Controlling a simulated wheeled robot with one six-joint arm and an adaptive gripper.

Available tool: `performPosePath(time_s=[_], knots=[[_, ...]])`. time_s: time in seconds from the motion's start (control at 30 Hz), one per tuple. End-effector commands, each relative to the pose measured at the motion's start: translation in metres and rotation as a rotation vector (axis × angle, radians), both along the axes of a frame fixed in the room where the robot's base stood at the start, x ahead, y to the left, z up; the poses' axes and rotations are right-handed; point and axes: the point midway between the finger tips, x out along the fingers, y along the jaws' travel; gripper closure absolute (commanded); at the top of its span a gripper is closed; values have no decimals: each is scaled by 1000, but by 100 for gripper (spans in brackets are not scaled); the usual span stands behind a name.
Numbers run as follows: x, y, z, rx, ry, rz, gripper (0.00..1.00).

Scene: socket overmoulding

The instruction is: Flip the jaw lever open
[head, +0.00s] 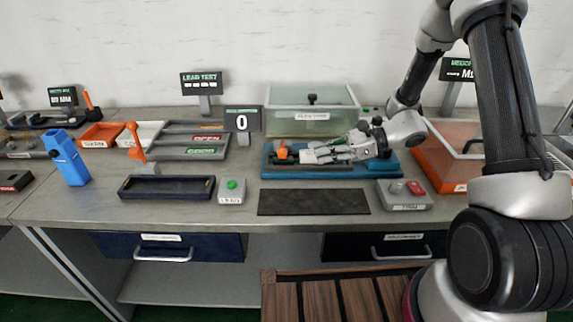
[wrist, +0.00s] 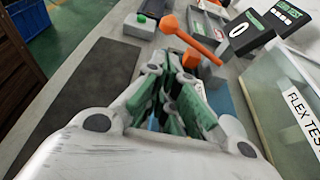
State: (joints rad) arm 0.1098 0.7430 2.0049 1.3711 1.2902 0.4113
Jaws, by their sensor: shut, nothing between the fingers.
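The orange jaw lever (head: 282,154) is on a grey block at the left end of the blue fixture (head: 270,172). In the wrist view the lever (wrist: 193,42) lies aslant just beyond the fingertips, its rounded end toward the upper left. My gripper (head: 306,156) is shut and empty, low over the fixture, to the right of the lever. In the wrist view my gripper (wrist: 172,72) has its green-padded fingers together. They hide much of the fixture. I cannot tell whether the fingertips touch the lever.
A clear flex-test box (head: 312,108) stands close behind the fixture. A dark mat (head: 313,202) lies in front, with a red-button box (head: 404,194) to its right and a green-button box (head: 231,191) to its left. A counter display (head: 242,122) stands behind left.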

Motion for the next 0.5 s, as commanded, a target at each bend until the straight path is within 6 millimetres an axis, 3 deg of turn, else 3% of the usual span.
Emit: performPosePath(time_s=[0.27, 0.5], knots=[[0, 6, -2, -1, -1, 3, 100], [0, 42, -15, -2, 0, 6, 100]])
